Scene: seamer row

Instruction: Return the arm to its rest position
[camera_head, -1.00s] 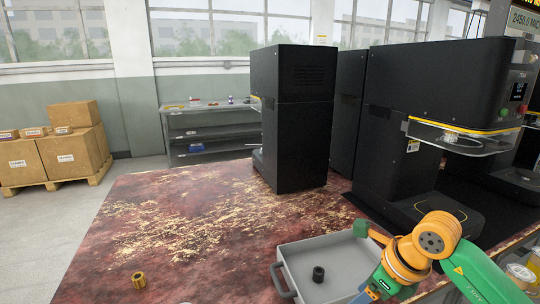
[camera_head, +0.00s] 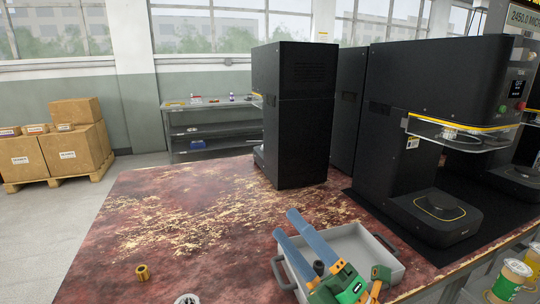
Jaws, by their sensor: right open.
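My right gripper (camera_head: 285,222) is in the lower middle of the head view. Its two blue fingers point up and left, apart, with nothing between them. They pass above the left side of the grey tray (camera_head: 392,262) and hide part of it. Its green and orange wrist is at the bottom edge. A small dark cylinder (camera_head: 319,267) in the tray shows beside the fingers, partly hidden. My left gripper is not in view.
A brass-coloured ring (camera_head: 142,272) stands on the worn red table (camera_head: 110,225). A round pale part (camera_head: 187,299) is cut off at the bottom edge. Black seamer machines (camera_head: 425,110) stand behind and right of the tray. Cans (camera_head: 512,278) are at lower right. The table's left half is mostly clear.

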